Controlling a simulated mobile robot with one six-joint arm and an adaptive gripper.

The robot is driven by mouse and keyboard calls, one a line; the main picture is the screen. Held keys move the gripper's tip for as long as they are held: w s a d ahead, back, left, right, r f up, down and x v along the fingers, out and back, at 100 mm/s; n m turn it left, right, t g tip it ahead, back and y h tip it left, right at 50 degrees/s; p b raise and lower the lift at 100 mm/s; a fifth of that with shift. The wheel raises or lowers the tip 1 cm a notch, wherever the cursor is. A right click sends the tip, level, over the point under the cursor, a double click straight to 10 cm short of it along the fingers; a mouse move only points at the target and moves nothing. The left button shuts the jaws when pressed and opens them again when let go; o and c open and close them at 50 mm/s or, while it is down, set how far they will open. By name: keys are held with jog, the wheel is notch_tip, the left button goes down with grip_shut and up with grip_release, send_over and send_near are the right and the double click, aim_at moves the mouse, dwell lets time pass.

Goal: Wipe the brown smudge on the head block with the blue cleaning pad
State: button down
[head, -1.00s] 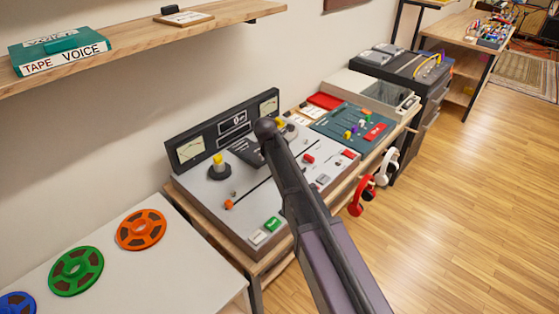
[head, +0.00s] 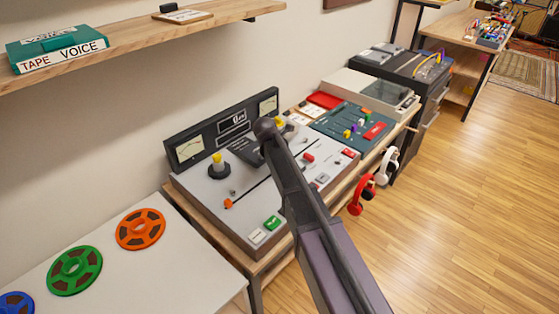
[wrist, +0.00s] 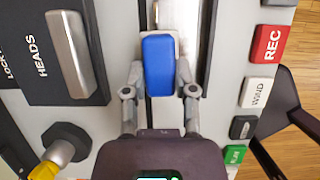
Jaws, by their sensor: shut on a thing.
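My gripper (wrist: 158,75) is shut on the blue cleaning pad (wrist: 158,66), which sits between its two fingers in the wrist view. The pad is over a pale metallic block (wrist: 174,14) on the tape machine, which looks like the head block; part of it shows beyond the pad's far end. I cannot tell whether the pad touches it. I cannot make out the brown smudge clearly; the pad covers part of that area. In the head view my arm hides the gripper, the pad and the block.
The tape machine (head: 205,195) has a black HEADS plate (wrist: 40,85) with a metal bar, a yellow-topped post (wrist: 48,168) and a red REC button (wrist: 267,44) near the gripper. Orange (head: 141,229) and green (head: 75,270) reels lie on the white table at left.

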jog(key=shift+f+b, duration=0.65)
jog(key=shift+f, duration=0.05)
dwell(0.4)
jog(key=shift+s+d+r, duration=0.1)
jog(key=shift+s+d, duration=1.2)
jog(key=shift+d, duration=0.3)
jog(key=shift+d, duration=0.1)
jog(key=shift+w+d+r, duration=0.1)
jog(key=shift+w+d, duration=0.2)
jog(key=shift+w, duration=0.05)
jog(key=shift+w+a, duration=0.65)
jog(key=shift+a, duration=0.25)
jog(key=shift+w+a, duration=0.65)
jog(key=shift+a, duration=0.2)
